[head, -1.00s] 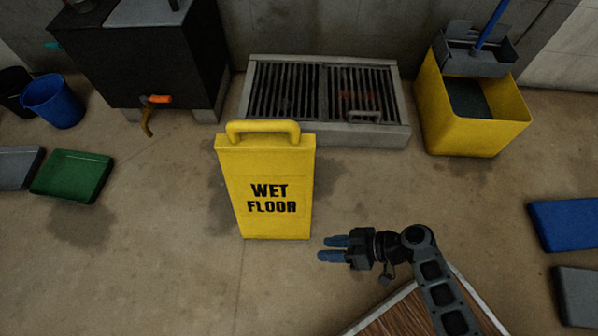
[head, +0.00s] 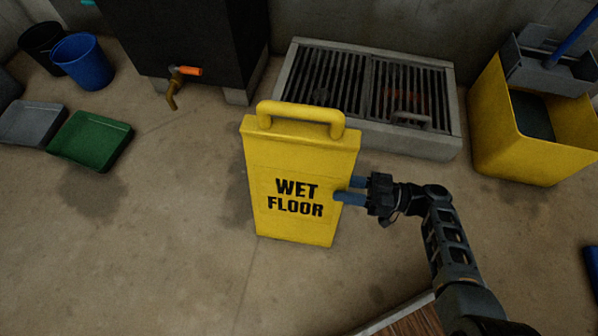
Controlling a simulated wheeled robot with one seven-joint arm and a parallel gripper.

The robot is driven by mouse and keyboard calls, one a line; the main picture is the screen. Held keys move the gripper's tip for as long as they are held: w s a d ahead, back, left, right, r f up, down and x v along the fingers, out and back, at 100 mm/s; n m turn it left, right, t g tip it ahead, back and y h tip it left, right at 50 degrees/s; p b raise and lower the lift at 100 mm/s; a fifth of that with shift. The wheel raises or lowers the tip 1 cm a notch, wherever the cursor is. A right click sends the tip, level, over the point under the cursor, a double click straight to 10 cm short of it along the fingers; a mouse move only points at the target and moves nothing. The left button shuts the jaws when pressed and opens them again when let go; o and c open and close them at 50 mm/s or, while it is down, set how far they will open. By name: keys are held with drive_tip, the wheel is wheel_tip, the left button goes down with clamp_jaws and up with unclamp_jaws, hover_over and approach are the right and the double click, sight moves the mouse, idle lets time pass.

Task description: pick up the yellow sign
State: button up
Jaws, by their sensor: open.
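The yellow sign (head: 298,165) stands upright on the floor near the middle of the head view. It has black "WET FLOOR" lettering and a yellow loop handle (head: 300,112) on top. My gripper (head: 348,188) is at the sign's right edge, below handle height. Its two blue fingers point left and are apart, with nothing seen held. The lower finger overlaps the front face in the picture, and the upper fingertip is partly hidden near the edge. I cannot tell whether either touches the sign.
A metal floor grate (head: 440,143) lies behind the sign. A yellow mop bucket (head: 505,150) stands at right. A black tank with an orange-handled tap (head: 186,71) is behind left. Blue bin (head: 82,62), green tray (head: 90,141) and grey tray (head: 32,124) are at left. Front-left floor is clear.

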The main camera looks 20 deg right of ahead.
sight(326, 186)
drive_tip(key=b+x, duration=0.1)
drive_tip(key=x, duration=0.4)
drive_tip(key=shift+f, duration=0.1)
drive_tip(key=shift+s, duration=0.1)
drive_tip(key=shift+c, duration=0.2)
drive_tip(key=shift+d, duration=0.1)
clamp_jaws()
